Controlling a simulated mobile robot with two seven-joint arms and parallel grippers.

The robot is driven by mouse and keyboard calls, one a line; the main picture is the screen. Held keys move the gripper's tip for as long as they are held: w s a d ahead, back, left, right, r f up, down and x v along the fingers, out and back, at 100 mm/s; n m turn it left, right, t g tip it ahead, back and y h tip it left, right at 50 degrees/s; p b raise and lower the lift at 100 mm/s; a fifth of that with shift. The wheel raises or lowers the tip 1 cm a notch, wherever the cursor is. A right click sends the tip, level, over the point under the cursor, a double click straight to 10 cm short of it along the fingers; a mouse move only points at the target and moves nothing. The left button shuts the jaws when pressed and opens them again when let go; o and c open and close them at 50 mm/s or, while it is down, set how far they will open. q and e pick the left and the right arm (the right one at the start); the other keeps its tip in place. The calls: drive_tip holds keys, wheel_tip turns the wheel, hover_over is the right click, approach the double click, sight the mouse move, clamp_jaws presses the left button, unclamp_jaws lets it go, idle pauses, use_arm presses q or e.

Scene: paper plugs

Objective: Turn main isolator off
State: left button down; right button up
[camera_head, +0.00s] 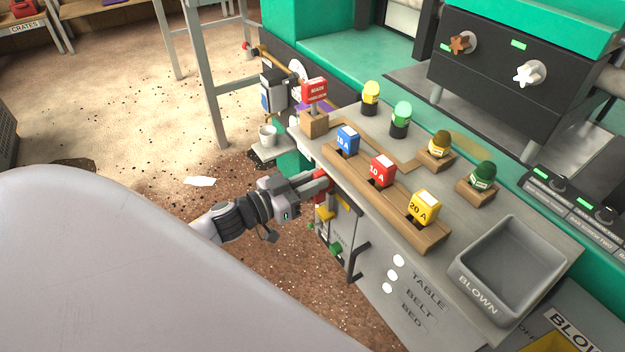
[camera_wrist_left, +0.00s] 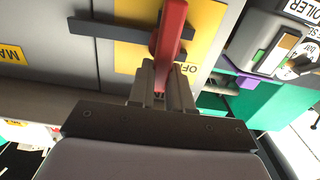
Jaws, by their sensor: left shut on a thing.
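The main isolator's red handle (camera_wrist_left: 173,32) stands out in front of a yellow plate (camera_wrist_left: 206,22) in the left wrist view. The plate carries lettering that seems to read OFF, partly covered by my fingers. My left gripper (camera_wrist_left: 164,84) is shut on the red handle, with one finger on each side of it. In the head view my left gripper (camera_head: 318,184) reaches the front of the grey cabinet (camera_head: 365,285), and only a little of the red handle shows there. The handle's exact position is hard to tell. My right gripper is in neither view.
On the bench top are a wooden rack (camera_head: 433,240) with blue, red and yellow plugs, a grey BLOWN tray (camera_head: 467,283) and several coloured plugs. A black handle (camera_head: 357,262) juts from the cabinet front.

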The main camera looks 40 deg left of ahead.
use_arm(q)
drive_tip(key=shift+w+a+f+n+p, duration=0.3)
drive_tip(key=shift+n+p, duration=0.5)
drive_tip(key=shift+n, duration=2.15)
drive_tip(key=shift+w+a+f+n+p, duration=0.15)
drive_tip(key=shift+a+f+n+p, duration=0.5)
drive_tip(key=shift+n, duration=2.25)
drive_tip(key=shift+w+a+f+n+p, duration=0.25)
drive_tip(key=shift+n+p, duration=0.65)
drive_tip(key=shift+n, duration=2.35)
drive_tip(key=c, duration=1)
unclamp_jaws()
drive_tip(key=shift+c, duration=0.2)
drive_tip(key=shift+f, duration=0.1)
drive_tip(key=shift+s, duration=0.15)
